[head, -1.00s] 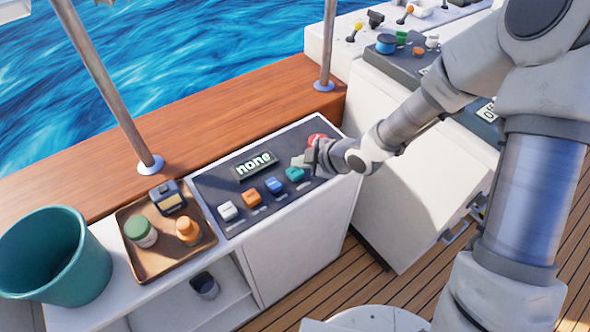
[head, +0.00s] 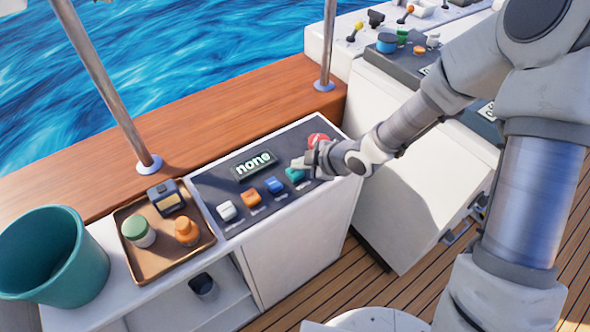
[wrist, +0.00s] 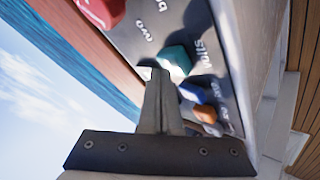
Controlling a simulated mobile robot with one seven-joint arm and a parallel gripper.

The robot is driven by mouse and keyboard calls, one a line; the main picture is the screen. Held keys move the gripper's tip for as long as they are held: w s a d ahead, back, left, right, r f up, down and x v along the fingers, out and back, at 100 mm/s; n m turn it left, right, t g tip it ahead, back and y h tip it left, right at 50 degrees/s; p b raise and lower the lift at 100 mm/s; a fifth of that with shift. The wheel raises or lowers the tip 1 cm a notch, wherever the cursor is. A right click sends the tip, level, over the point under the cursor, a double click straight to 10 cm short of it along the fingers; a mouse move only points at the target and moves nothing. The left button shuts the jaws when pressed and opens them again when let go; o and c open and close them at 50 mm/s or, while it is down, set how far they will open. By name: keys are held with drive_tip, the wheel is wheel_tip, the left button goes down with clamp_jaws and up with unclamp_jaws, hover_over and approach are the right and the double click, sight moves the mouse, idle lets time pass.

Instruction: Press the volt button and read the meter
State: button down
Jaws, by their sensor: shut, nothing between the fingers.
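The panel (head: 217,187) carries a row of white (head: 227,211), orange (head: 250,197), blue (head: 274,185) and teal (head: 294,174) buttons, with a larger red button (head: 318,140) behind. In the wrist view, the label beside the teal button (wrist: 176,58) appears to read "volts". The meter display (head: 254,165) reads "none". My gripper (head: 298,164) is shut and empty, with its tips right beside the teal button. In the wrist view the fingertips (wrist: 157,72) overlap that button's edge; I cannot tell whether they touch it.
A teal bucket (head: 75,275) stands farther left. A metal post (head: 110,90) rises behind the tray.

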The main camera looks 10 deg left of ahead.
sight(300, 172)
drive_tip(key=shift+f+b, duration=0.7)
drive_tip(key=shift+f, duration=0.1)
idle(0.5)
drive_tip(key=shift+r, duration=0.1)
drive_tip(key=shift+r+p, duration=1.15)
wheel_tip(300, 172, up, 5)
drive_tip(key=p, duration=0.4)
idle(0.4)
